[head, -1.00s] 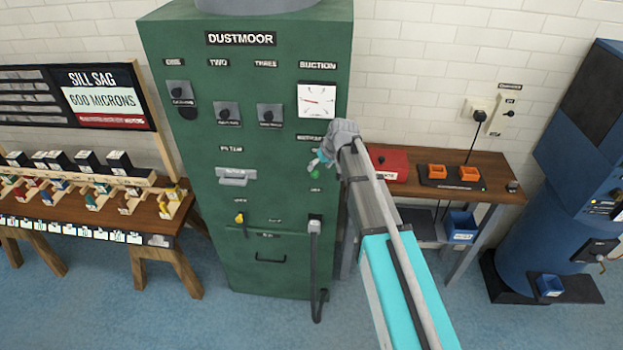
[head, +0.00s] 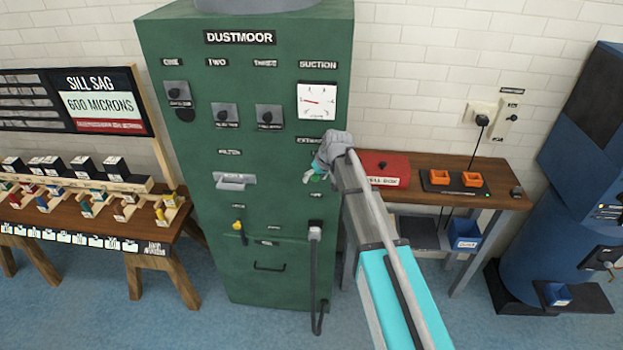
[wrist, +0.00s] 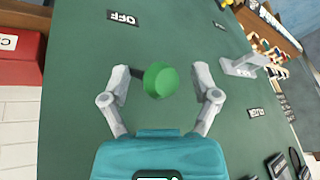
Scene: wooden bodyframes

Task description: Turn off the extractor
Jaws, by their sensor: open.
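The extractor is a tall green cabinet (head: 205,150) marked DUSTMOOR. My gripper (head: 312,175) is at the right side of its front, by the label starting "EXTR", and hides part of the panel there. In the wrist view my gripper (wrist: 162,84) is open and empty. A round green button (wrist: 160,80) lies between its two fingers in the picture. I cannot tell how far the fingertips are from the panel. An OFF label (wrist: 122,17) appears upside down beyond the button. A dark shape beside the left finger is mostly hidden.
The cabinet also has a suction gauge (head: 317,101), a grey filter handle (head: 234,182) and a grey lever (head: 315,236). A bench with a red box (head: 385,168) and orange trays (head: 472,180) stands to the right. A workbench (head: 100,222) stands left.

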